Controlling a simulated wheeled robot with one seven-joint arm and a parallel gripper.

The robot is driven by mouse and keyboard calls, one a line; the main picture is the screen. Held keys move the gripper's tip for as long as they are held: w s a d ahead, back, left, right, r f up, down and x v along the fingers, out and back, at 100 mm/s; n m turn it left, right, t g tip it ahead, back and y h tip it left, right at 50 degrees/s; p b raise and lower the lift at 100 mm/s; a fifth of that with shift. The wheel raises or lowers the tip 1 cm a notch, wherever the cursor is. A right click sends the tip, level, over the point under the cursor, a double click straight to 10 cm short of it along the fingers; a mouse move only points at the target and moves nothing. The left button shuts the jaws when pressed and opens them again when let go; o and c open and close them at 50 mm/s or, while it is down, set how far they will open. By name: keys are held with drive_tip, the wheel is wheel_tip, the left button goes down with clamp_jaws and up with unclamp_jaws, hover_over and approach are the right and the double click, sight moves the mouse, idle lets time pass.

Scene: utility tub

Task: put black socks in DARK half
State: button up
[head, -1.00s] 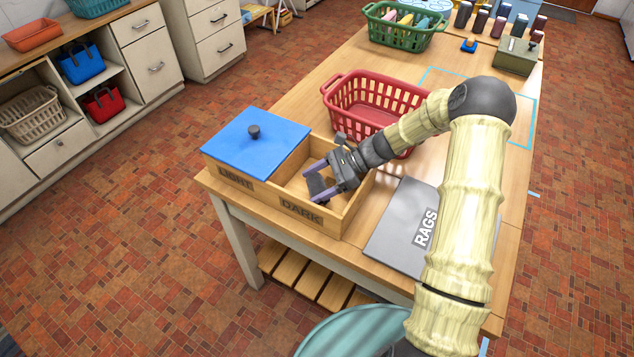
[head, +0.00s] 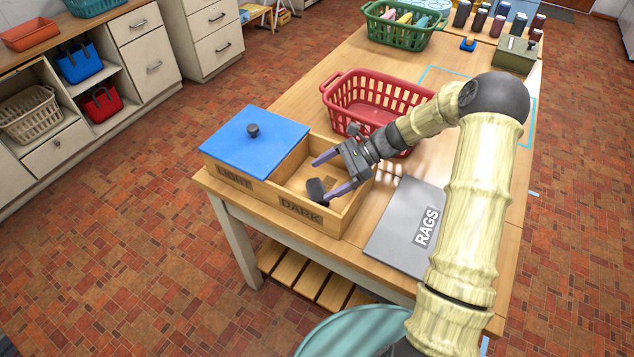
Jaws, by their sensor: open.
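A wooden box stands at the table's near left corner. Its DARK half (head: 300,209) is uncovered, and its LIGHT half (head: 234,178) is under a blue lid (head: 255,142) with a dark knob. A small rolled black sock bundle (head: 316,189) is in the DARK half, close to its front wall. My gripper (head: 320,176) is over the DARK half with its two purple-grey fingers spread apart. The near finger's tip is beside the black socks; I cannot tell whether it touches them. The gripper holds nothing.
A red basket (head: 375,105) stands behind the box, its visible floor empty. A grey RAGS panel (head: 403,229) lies to the right of the box. A green basket (head: 402,28) with several coloured items, several dark jars and a green-grey box (head: 515,56) stand at the far end.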

drive_tip(key=v, duration=0.8)
drive_tip(key=shift+d+r+b, duration=0.25)
drive_tip(key=shift+d+b, duration=0.05)
drive_tip(key=shift+b, duration=0.1)
idle(0.9)
